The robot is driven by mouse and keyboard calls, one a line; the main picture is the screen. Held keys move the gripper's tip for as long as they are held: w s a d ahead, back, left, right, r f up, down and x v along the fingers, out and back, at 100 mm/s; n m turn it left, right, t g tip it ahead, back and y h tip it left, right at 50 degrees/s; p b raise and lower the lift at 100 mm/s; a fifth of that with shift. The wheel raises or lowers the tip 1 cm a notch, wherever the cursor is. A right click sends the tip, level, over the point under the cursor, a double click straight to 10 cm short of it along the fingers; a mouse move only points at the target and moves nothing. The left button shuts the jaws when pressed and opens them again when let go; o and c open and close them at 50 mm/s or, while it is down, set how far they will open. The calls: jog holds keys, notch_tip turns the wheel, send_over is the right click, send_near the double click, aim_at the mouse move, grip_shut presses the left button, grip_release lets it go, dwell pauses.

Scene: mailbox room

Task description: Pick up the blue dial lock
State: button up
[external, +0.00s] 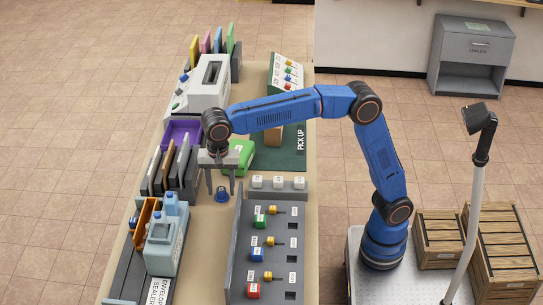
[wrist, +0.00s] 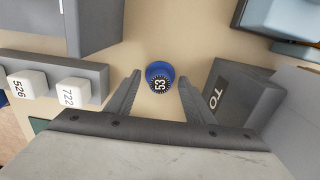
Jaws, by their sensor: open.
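The blue dial lock (external: 222,194) stands on the tan counter, in the gap between the grey lock panel and the row of upright folders. In the wrist view the blue dial lock (wrist: 159,77) shows from above, with a black face marked 53. My gripper (external: 222,190) points down over it in the external view. In the wrist view my gripper (wrist: 157,90) is open, with one finger on each side of the lock and a gap between each finger and the lock. Nothing is held.
A grey rack (external: 277,188) with white numbered cubes stands close on the right. The grey panel (external: 240,240) with coloured locks is in front. A green object (external: 240,158) lies behind my gripper.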

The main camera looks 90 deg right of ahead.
jog(key=shift+f, duration=0.2)
jog(key=c, duration=1.2)
jog(key=shift+o, duration=0.2)
jog(key=shift+r, duration=0.1)
